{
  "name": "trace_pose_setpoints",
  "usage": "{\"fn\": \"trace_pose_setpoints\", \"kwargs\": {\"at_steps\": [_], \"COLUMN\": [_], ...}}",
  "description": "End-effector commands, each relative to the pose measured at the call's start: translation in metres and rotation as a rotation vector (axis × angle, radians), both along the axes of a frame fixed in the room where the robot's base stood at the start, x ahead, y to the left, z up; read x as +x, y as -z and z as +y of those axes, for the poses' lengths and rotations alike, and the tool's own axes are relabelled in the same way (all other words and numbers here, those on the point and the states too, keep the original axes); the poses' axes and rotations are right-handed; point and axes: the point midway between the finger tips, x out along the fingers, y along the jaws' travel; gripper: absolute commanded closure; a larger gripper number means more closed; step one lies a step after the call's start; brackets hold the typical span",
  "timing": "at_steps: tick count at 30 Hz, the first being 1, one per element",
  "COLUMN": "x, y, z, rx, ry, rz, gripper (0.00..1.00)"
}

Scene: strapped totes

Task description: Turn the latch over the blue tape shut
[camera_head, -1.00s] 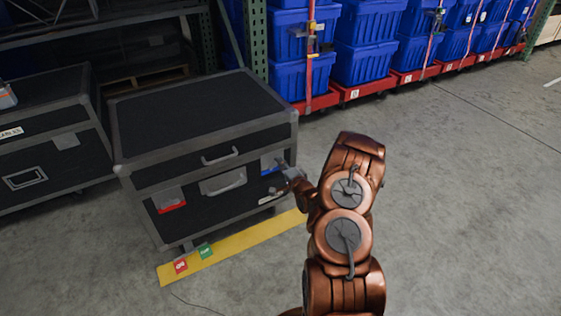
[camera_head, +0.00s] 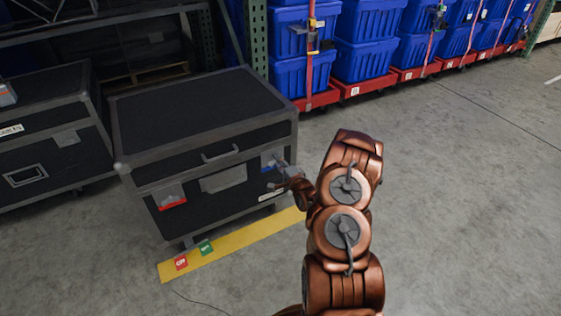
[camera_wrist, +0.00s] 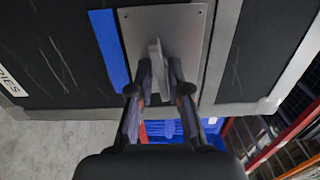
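The black case (camera_head: 200,105) with grey metal edges stands on the floor left of my arm. Blue tape (camera_wrist: 108,48) runs beside a silver latch plate (camera_wrist: 190,30) in the wrist view; the tape also shows at the case's front right in the head view (camera_head: 267,161). A pale latch tab (camera_wrist: 156,58) stands out from the plate. My gripper (camera_wrist: 159,66) is at this latch, with one finger on each side of the tab. The fingers look apart, and I cannot tell whether they touch the tab. Gripper and arm partly hide the latch in the head view.
A second latch with red tape (camera_head: 173,205) is at the case's front left. A yellow floor strip (camera_head: 225,246) with red and green labels lies in front. Another black case (camera_head: 60,150) stands at left. Blue totes (camera_head: 365,60) on red dollies line the back. Floor at right is clear.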

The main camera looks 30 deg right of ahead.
Motion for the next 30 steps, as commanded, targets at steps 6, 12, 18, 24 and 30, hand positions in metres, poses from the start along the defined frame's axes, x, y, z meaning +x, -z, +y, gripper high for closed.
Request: {"fn": "trace_pose_setpoints", "kwargs": {"at_steps": [6, 12, 18, 24, 30], "x": [-0.001, -0.002, -0.011, -0.036, -0.062], "y": [0.0, -0.001, 0.0, 0.0, 0.0], "z": [-0.003, -0.005, -0.005, -0.003, 0.0], "rx": [-0.001, -0.001, -0.001, 0.0, 0.002], "ry": [0.007, 0.01, 0.011, 0.011, 0.011], "rz": [-0.001, -0.002, 0.0, 0.001, -0.001], "gripper": [0.67, 0.67, 0.67, 0.67, 0.67]}}
